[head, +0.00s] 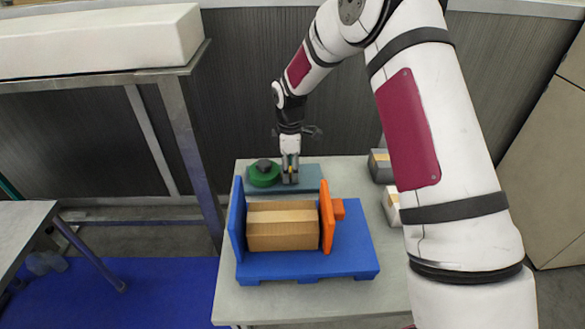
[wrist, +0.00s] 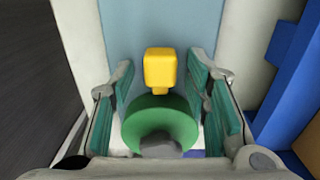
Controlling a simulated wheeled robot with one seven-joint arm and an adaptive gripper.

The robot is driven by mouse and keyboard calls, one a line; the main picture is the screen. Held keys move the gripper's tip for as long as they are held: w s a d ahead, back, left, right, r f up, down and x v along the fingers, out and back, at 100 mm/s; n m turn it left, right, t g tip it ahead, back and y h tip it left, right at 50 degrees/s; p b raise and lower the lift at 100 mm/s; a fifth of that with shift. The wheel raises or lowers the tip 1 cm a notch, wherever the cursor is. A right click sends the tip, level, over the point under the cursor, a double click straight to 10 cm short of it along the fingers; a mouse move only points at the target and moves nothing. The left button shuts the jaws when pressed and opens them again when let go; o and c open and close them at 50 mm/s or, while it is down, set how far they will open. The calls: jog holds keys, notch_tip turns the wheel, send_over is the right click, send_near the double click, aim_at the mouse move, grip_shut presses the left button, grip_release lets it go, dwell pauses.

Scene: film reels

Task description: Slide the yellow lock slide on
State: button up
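The yellow lock slide (wrist: 160,70) shows in the wrist view as a small block with a narrower neck, over the blue-grey plate. A green reel (wrist: 160,122) with a grey hub lies just beneath it in the picture. My gripper (wrist: 161,82) is open, its two teal-padded fingers on either side of the yellow slide with a visible gap at each side. In the head view my gripper (head: 290,181) points down over the blue-grey plate (head: 311,178), just right of the green reel (head: 264,179). The slide is mostly hidden by the gripper there.
A blue base (head: 350,262) with a cardboard block (head: 282,230) between a blue wall and an orange plate (head: 327,220) stands in front on the table. Grey and white boxes (head: 392,207) sit at the right. A metal frame (head: 185,140) stands at the left.

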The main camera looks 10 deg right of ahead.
jog(key=shift+d+r, duration=0.1)
notch_tip(320, 180, up, 12)
dwell(0.6)
jog(key=s+d+r+m+t+h+p, duration=0.1)
jog(key=s+d+r+m+t, duration=0.15)
jog(key=s+r+m, duration=1.05)
jog(key=s+d+r+m+t, duration=0.1)
jog(key=s+r, duration=0.1)
jog(key=s, duration=1.1)
jog(key=s+r+m+y+p, duration=0.1)
jog(key=s+r, duration=0.1)
jog(key=s, duration=1)
jog(key=shift+s+d+r+m+t, duration=0.25)
jog(key=shift+s+d+m+t, duration=0.1)
jog(key=shift+s+m, duration=0.05)
